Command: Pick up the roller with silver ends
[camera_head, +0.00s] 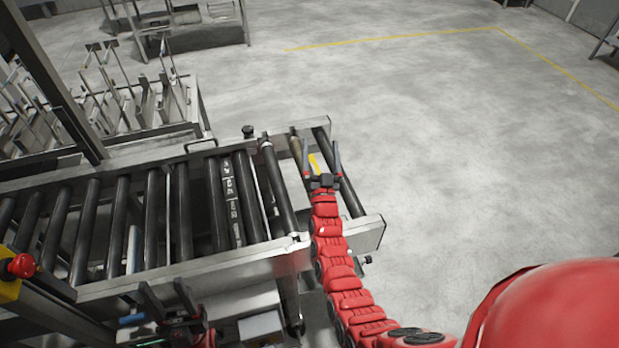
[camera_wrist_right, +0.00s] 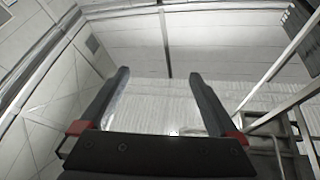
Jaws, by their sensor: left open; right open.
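A dark roller (camera_head: 277,185) with pale, silver-looking ends lies across the conveyor frame, near its right end in the head view. I take it for the roller with silver ends, though the ends are small in the picture. My right gripper (camera_head: 322,158) is open and stands to the right of this roller, apart from it. In the right wrist view the open fingers (camera_wrist_right: 158,92) have nothing between them. My left gripper (camera_head: 168,292) is open and empty at the lower left, in front of the conveyor's near rail.
The conveyor's near rail (camera_head: 190,273) and several dark rollers (camera_head: 154,215) fill the left. A red button (camera_head: 20,266) on a yellow box is at the far left. Grey floor (camera_head: 470,150) is clear at the right.

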